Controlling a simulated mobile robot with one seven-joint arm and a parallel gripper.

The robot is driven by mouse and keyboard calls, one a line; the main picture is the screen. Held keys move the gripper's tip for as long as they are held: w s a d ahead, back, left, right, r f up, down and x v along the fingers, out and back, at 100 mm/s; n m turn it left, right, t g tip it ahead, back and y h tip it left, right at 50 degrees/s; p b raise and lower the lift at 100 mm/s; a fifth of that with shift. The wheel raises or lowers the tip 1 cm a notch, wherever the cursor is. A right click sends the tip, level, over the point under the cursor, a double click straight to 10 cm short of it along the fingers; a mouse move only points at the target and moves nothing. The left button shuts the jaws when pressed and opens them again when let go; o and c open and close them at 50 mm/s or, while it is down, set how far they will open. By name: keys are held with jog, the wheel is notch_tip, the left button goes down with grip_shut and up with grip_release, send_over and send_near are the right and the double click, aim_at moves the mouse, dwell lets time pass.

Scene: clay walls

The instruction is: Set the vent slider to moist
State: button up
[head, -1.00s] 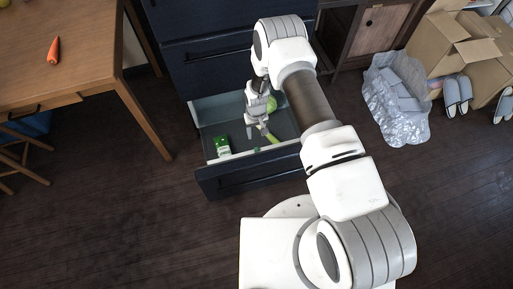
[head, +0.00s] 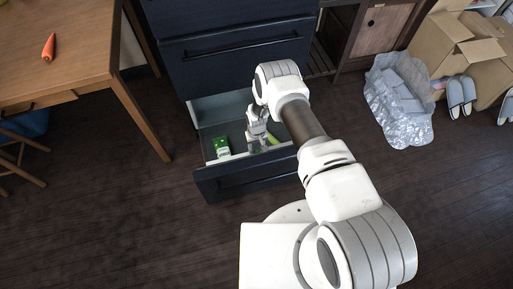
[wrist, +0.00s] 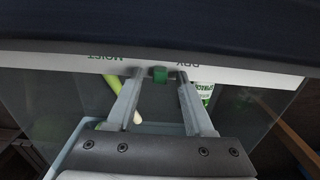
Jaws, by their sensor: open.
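The vent slider is a small green knob (wrist: 160,75) on the white rim strip of the open drawer (head: 238,182), seen in the wrist view. The strip carries the upside-down words MOIST, to the left of the knob, and DRY, to its right. The knob is nearer the word DRY. My gripper (wrist: 157,79) is open, with one fingertip on each side of the knob; I cannot tell whether either touches it. In the head view my gripper (head: 264,143) is low at the drawer's front, and the knob is not clearly visible there.
A green and white spinach pack (head: 222,147) and a long pale green vegetable (wrist: 110,100) lie in the drawer. Boxes (head: 440,45), slippers (head: 461,97) and a silvery bag (head: 398,100) lie at right.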

grip_shut()
dwell(1.3)
